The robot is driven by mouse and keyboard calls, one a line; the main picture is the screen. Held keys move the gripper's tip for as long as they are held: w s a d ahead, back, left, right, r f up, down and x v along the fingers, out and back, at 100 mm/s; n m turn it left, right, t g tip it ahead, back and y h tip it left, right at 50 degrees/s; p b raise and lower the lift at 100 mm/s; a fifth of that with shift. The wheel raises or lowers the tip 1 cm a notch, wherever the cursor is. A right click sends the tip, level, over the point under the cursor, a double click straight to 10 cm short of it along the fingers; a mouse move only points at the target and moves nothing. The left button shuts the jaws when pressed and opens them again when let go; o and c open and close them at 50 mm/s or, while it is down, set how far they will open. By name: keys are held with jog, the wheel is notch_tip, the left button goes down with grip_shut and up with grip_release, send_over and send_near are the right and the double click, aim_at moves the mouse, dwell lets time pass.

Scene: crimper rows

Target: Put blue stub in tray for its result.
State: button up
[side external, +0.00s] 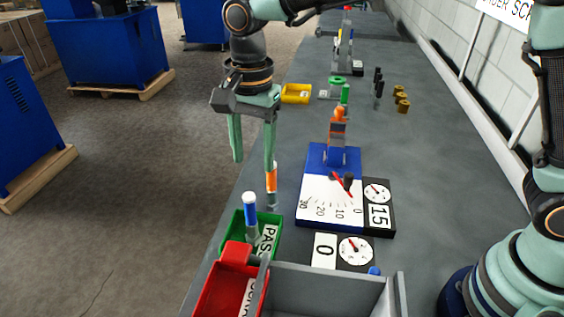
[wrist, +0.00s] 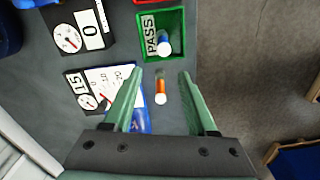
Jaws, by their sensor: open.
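The blue stub (side external: 250,212), with a white top and grey lower end, stands in the green PASS tray (side external: 229,231), nearly upright. My gripper (side external: 253,166) is open and empty above the bench edge, higher than the tray and apart from the stub. In the wrist view my gripper (wrist: 161,73) has its fingers spread, with an orange stub (wrist: 160,88) showing between them below. The red tray (side external: 222,291) beside the green one is partly cut off.
The orange stub (side external: 271,180) stands on the bench just behind the green tray. A blue-and-white scale board (side external: 327,217) has a gauge reading 15 (side external: 378,212); another gauge reads 0 (side external: 325,251). A grey bin (side external: 330,285) is in front. A yellow tray (side external: 297,93) is farther back.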

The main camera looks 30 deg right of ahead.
jog(key=s+d+r+n+t, duration=0.1)
jog(key=s+d+r+n, duration=0.15)
jog(key=d, duration=0.45)
jog(key=s+d+r+n+t, duration=0.1)
jog(key=d+r+n+t, duration=0.2)
jog(key=d, duration=0.4)
jog(key=s+d+n+t, duration=0.1)
jog(key=s+d+n, duration=0.5)
jog(key=d, duration=0.3)
jog(key=shift+s+d+f, duration=0.15)
jog(key=shift+s+f, duration=0.3)
jog(key=shift+s, duration=0.25)
